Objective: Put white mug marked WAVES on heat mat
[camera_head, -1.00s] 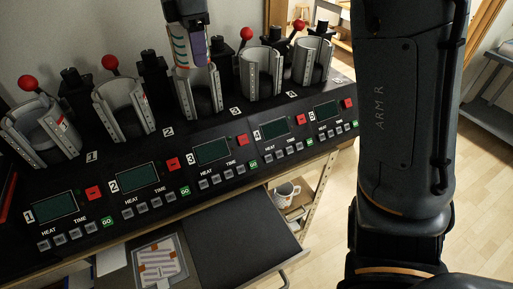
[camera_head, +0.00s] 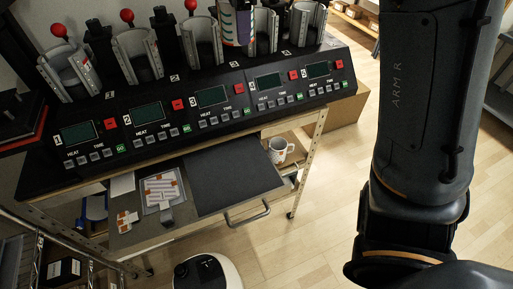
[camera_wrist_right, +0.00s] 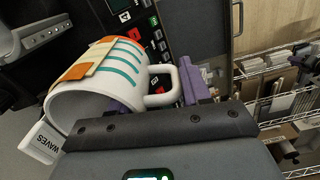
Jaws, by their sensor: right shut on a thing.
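The white mug (camera_wrist_right: 85,100) with teal stripes and orange patches is tilted in the right wrist view. A white tag reading WAVES (camera_wrist_right: 40,145) shows at its lower left. My right gripper (camera_wrist_right: 155,90) has purple fingers shut on the mug by its handle. In the head view the mug (camera_head: 229,25) is at the top edge, in front of the presses between the third and fourth holders, partly cut off. A dark flat mat (camera_head: 235,180), which looks like the heat mat, lies bare on the pulled-out shelf below the control panel. My left gripper is out of view.
Several mug presses (camera_head: 137,55) with red-knobbed levers stand behind the sloped control panel (camera_head: 200,100). Another patterned mug (camera_head: 278,151) stands on a shelf right of the mat. A printed card (camera_head: 162,190) lies left of the mat. A round white device (camera_head: 205,272) is below.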

